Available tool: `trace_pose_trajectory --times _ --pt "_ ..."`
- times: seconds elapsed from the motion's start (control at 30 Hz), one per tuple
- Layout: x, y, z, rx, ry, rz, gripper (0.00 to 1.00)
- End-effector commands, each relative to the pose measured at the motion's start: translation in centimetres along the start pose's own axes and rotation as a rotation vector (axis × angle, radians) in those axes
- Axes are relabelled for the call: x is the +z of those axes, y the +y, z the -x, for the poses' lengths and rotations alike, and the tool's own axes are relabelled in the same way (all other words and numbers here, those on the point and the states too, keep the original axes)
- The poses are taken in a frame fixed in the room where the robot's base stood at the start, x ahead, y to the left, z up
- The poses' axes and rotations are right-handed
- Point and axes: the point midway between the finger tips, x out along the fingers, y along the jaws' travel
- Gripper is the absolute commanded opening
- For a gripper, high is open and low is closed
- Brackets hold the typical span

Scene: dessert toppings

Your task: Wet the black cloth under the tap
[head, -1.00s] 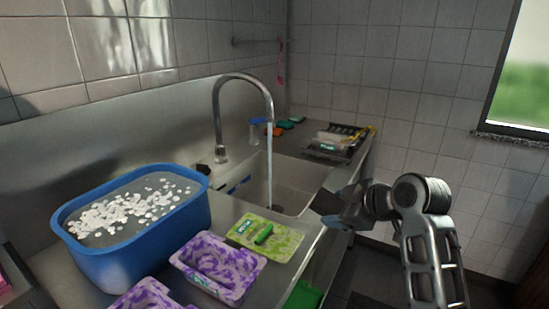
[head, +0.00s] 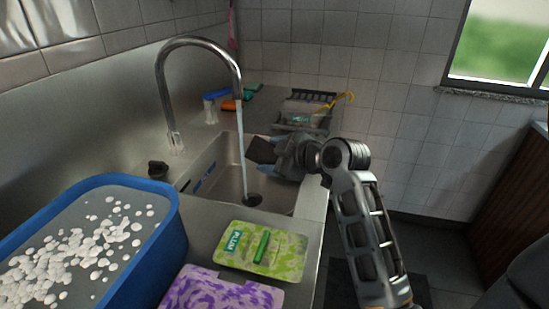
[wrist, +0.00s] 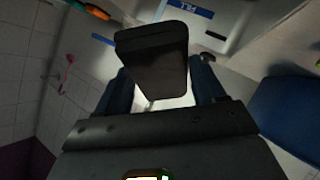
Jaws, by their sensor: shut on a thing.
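My gripper (head: 280,156) is shut on the black cloth (head: 261,150) and holds it over the right side of the sink (head: 215,185). The cloth looks flat and dark, and it also shows between the fingers in the wrist view (wrist: 152,62). The tap (head: 163,85) is a tall curved metal spout. Its water stream (head: 242,150) runs down to the drain. In the head view the cloth is just right of the stream, with a narrow gap between them. Depth between the two is hard to judge.
A blue tub (head: 165,255) with white pieces in water stands at front left. A tiled wall closes the back.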

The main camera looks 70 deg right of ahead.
Motion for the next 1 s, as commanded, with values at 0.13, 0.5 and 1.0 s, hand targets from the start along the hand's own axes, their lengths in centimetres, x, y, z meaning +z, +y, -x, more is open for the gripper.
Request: trace_pose_trajectory --times 0.13,0.5,1.0 --pt "0.1 0.5 -1.4 0.001 0.000 -0.001 0.45" --pt "0.2 1.8 -4.4 0.001 0.000 0.000 0.45" --pt "0.3 3.4 -8.6 0.000 0.000 0.000 0.45"
